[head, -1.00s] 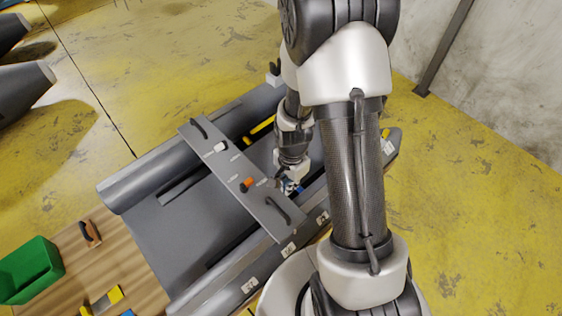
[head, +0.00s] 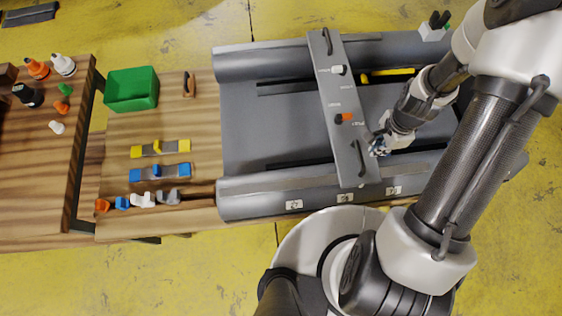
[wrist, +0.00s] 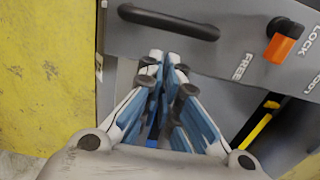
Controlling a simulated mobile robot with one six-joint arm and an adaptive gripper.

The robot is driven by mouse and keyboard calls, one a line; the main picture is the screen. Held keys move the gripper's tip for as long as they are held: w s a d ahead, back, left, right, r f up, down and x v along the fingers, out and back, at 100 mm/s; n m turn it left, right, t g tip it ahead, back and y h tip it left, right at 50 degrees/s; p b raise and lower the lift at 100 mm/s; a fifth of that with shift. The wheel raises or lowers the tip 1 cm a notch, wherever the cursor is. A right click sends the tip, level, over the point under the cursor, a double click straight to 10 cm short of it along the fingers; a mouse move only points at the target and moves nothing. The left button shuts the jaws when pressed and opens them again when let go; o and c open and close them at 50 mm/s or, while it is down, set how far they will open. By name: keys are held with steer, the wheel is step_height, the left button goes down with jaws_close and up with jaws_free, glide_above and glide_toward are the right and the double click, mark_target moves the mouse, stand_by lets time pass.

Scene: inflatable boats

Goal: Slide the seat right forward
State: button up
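The seat (head: 345,105) is a grey board lying across the grey inflatable boat (head: 245,150), from tube to tube.
A yellow-handled tool (head: 388,75) lies in the boat right of the seat. A wooden bench on the left holds a green bin (head: 131,89), yellow (head: 160,148) and blue (head: 160,172) pieces and several small parts. A white holder (head: 434,32) stands at the boat's upper right.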

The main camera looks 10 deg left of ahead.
mark_target(367, 155)
steer(key=shift+a+f+b, duration=0.15)
steer(key=shift+f+b, duration=1.45)
steer(key=shift+f, duration=0.75)
steer(key=shift+s+a+r, duration=0.1)
steer(key=shift+s+a, duration=0.1)
steer(key=shift+a, duration=0.4)
steer(key=shift+s+a+r, duration=0.1)
steer(key=shift+s+a, duration=0.1)
steer(key=shift+a, duration=0.35)
steer(key=shift+s+a+b, duration=0.1)
steer(key=shift+s+a, duration=1.4)
steer(key=shift+a, duration=3.1)
steer(key=shift+s+a+b, duration=0.1)
steer(key=shift+s+a, duration=1.4)
steer(key=shift+a, duration=3.15)
steer(key=shift+s+a+b, duration=0.1)
steer(key=shift+s+a, duration=1.4)
steer(key=shift+a, duration=3.1)
steer(key=shift+d, duration=0.1)
steer(key=shift+w+d, duration=0.3)
steer(key=shift+d, duration=0.6)
step_height(367, 155, up, 9)
steer(key=p, duration=0.7)
